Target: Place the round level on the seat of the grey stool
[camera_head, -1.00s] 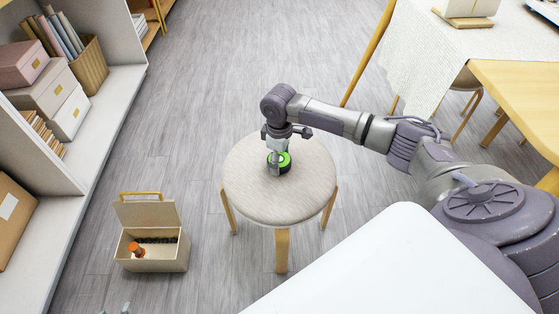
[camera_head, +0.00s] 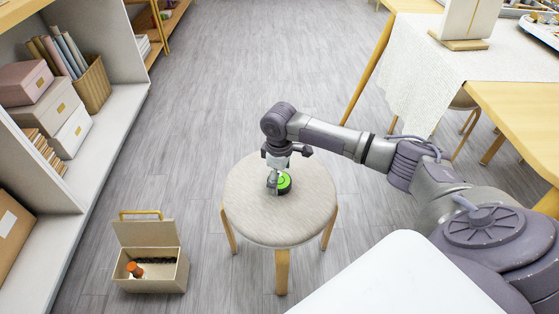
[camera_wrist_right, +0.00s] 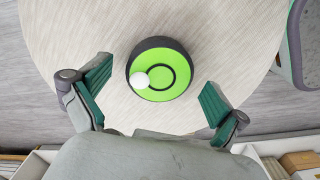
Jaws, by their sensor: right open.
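The round level (camera_head: 285,183), a black disc with a bright green top, lies flat on the pale grey seat of the stool (camera_head: 250,215), a little behind the middle. It also shows in the right wrist view (camera_wrist_right: 165,82), with a small white ball overlapping its ring marking. My right gripper (camera_head: 273,182) is low over the seat at the level. In the right wrist view its two green-padded fingers (camera_wrist_right: 155,98) are spread, one on each side of the level, with a gap on both sides. My left gripper is not in view.
An open beige box (camera_head: 155,282) with an orange-capped item (camera_head: 135,269) stands on the floor left of the stool. A shelf unit (camera_head: 110,125) runs along the left. A wooden table (camera_head: 520,105) with a white cloth is at the right. The floor behind the stool is clear.

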